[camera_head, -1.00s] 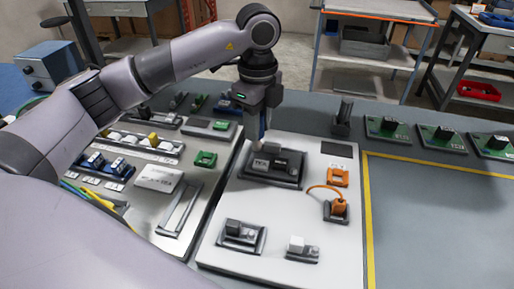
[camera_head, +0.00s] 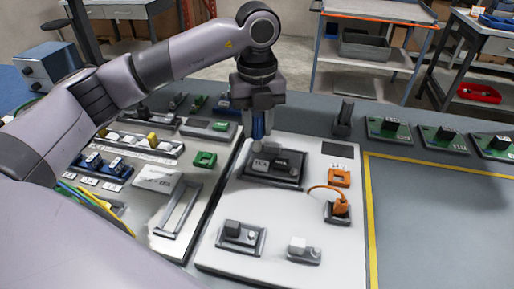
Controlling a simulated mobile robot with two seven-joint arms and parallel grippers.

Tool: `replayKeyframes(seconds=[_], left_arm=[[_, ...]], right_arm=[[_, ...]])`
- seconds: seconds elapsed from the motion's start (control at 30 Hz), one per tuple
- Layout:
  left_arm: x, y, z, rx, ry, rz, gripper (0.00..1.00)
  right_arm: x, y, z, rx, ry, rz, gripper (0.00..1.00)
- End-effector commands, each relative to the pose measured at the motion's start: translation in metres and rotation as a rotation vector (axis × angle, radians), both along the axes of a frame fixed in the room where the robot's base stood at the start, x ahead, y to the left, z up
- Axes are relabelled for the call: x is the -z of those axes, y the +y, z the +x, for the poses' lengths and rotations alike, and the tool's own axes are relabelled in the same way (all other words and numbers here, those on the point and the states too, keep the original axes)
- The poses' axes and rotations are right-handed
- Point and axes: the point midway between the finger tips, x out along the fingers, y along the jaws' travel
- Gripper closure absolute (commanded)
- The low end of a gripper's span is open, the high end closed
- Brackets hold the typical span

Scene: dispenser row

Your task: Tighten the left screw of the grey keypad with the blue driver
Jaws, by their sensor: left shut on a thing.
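My left gripper (camera_head: 260,116) points straight down over the back left of the white board. It is shut on the blue driver (camera_head: 258,130), which hangs upright between the fingers. The grey keypad (camera_head: 287,182), a dark grey plate with a light labelled block and a black block on it, lies on the board just below and in front of the driver. The driver's lower end is at the keypad's back left edge in the picture; I cannot tell whether it touches. The left screw is too small or hidden to make out. My right gripper is not in view.
The white board (camera_head: 220,262) also holds an orange part with a cable (camera_head: 339,210) and two small grey modules (camera_head: 240,236) in front. A metal panel with several parts lies on the left. A black holder (camera_head: 343,118) stands behind the board. The yellow-edged area on the right is clear.

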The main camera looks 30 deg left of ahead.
Motion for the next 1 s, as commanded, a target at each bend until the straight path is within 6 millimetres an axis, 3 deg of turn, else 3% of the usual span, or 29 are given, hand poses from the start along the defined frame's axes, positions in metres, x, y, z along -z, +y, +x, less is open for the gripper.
replayKeyframes(seconds=[0.43,0.77,1.0], left_arm=[[0.000,0.001,0.000,0.467,-0.004,0.001,1.00],[-0.001,0.001,0.000,0.640,-0.003,0.000,1.00],[0.000,0.001,0.000,0.901,-0.004,0.001,1.00]], right_arm=[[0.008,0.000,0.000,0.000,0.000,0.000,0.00],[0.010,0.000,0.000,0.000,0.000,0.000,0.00],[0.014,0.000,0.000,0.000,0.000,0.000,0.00]])
